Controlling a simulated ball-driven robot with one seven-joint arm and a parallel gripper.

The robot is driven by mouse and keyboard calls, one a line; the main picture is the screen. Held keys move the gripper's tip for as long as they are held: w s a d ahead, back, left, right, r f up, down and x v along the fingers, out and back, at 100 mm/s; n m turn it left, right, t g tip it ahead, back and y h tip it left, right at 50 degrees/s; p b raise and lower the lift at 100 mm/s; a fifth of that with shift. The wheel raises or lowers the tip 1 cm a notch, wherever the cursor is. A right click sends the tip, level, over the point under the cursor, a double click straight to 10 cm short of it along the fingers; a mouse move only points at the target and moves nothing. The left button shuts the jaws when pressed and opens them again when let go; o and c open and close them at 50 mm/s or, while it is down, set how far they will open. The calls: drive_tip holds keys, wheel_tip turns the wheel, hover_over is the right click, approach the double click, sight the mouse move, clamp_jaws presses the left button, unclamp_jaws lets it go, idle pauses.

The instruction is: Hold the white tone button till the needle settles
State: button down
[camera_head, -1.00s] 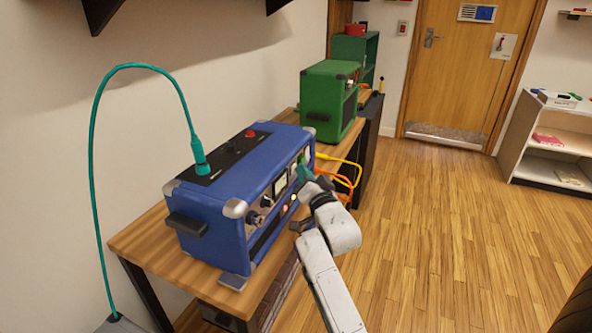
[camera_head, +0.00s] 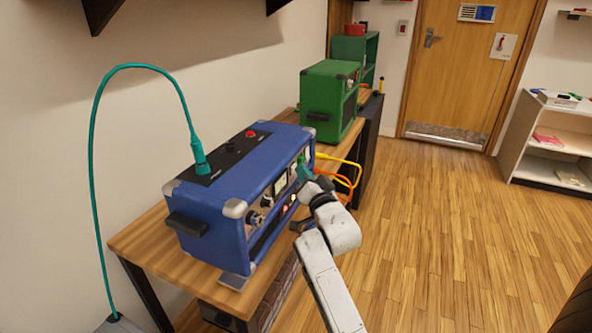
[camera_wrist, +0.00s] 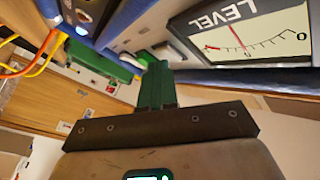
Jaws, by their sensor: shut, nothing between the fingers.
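The blue amp (camera_head: 215,215) stands on the wooden bench, its front panel facing right. My gripper (camera_head: 302,165) is at that panel, its green fingers close together. In the wrist view, the fingers of my gripper (camera_wrist: 155,80) are shut and point at the panel. A small white rounded part (camera_wrist: 130,60), possibly the white tone button, shows beside the fingertips; I cannot tell whether they touch or press it. The LEVEL meter (camera_wrist: 245,35) shows at upper right, with its red needle (camera_wrist: 237,38) left of the middle of the visible scale.
A teal cable (camera_head: 95,170) arches from a plug on top of the blue amp. A red button (camera_head: 250,134) is also on top. Orange and yellow cables (camera_head: 345,165) hang beside my gripper. A green amp (camera_head: 328,98) stands farther back. The floor on the right is clear.

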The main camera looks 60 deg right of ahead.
idle(0.8)
drive_tip(key=shift+s+p, duration=0.9)
drive_tip(key=shift+p, duration=0.35)
drive_tip(key=shift+d, duration=0.1)
drive_tip(key=s, duration=0.5)
drive_tip(key=shift+d, duration=0.15)
